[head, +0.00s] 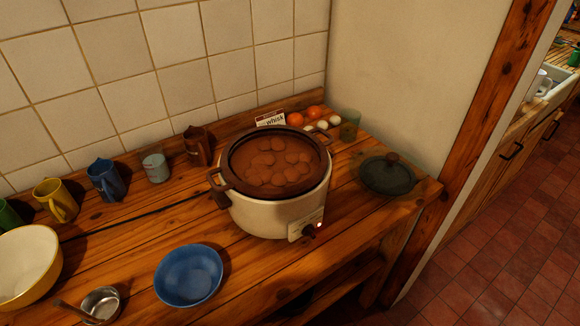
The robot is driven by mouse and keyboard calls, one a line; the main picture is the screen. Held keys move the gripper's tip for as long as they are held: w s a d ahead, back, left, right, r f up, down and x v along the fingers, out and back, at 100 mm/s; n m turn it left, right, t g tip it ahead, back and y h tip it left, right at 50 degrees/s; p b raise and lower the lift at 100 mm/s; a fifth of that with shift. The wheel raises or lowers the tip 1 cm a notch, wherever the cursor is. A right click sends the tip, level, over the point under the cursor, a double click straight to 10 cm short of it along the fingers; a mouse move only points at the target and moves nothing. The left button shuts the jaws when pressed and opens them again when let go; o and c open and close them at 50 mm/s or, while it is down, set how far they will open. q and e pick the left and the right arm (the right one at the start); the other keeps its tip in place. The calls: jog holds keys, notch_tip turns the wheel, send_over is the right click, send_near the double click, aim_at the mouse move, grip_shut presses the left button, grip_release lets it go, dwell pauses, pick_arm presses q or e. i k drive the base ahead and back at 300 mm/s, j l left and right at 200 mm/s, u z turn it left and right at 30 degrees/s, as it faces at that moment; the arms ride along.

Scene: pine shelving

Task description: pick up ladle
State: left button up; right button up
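The ladle (100,304) lies on the wooden counter at the lower left of the head view. Its round metal bowl faces up, and its brown handle points left, lying close to the front of the large cream bowl. Part of the ladle is near the bottom edge of the picture. Neither of my grippers shows in this view.
A blue bowl (188,276) stands right of the ladle, and a cream bowl (27,265) stands left. A slow cooker (277,206) full of brown food sits mid-counter. Several mugs line the tiled wall. A dark lid (387,176) lies at the right end.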

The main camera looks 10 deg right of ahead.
aim_at(103, 306)
jog(key=z, duration=0.3)
jog(key=u, duration=1.55)
